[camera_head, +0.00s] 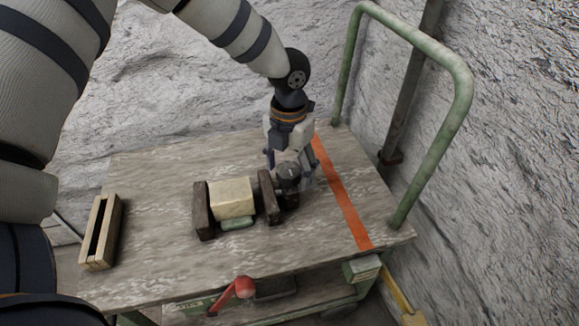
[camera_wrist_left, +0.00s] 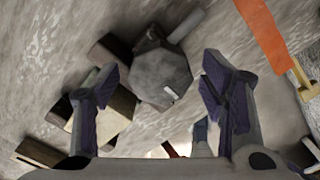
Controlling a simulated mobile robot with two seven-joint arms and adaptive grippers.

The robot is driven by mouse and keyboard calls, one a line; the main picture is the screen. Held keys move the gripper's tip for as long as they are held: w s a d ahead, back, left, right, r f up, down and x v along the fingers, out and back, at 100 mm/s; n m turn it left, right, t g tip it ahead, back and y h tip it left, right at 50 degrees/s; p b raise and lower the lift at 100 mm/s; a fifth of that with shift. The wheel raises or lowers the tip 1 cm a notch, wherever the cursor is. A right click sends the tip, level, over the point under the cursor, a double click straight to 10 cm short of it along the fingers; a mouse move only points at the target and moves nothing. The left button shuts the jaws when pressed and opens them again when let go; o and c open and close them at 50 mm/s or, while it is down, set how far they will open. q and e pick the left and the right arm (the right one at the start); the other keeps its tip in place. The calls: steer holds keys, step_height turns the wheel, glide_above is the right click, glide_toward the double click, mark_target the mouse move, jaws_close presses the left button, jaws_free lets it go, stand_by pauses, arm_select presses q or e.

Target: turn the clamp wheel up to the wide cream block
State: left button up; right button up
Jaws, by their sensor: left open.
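The clamp wheel (camera_wrist_left: 160,72) is a grey, many-sided knob with a small pale mark on its face; in the head view my left gripper mostly hides it. My left gripper (camera_head: 290,184) points down over the right end of the clamp. In the wrist view its fingers (camera_wrist_left: 160,100) are open, apart on either side below the wheel. The wide cream block (camera_head: 232,198) stands between the dark left jaw (camera_head: 203,211) and the dark right jaw (camera_head: 268,196). The right jaw is very close to the block; I cannot tell whether they touch.
A pale green piece (camera_head: 238,223) lies in front of the cream block. A slotted wooden block (camera_head: 101,232) stands at the left edge of the cart top (camera_head: 150,185). An orange stripe (camera_head: 343,195) crosses the right side, beside a green rail (camera_head: 440,150). The front of the top is clear.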

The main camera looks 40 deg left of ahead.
arm_select(q)
steer(key=shift+c, duration=0.3)
steer(key=c, duration=1.1)
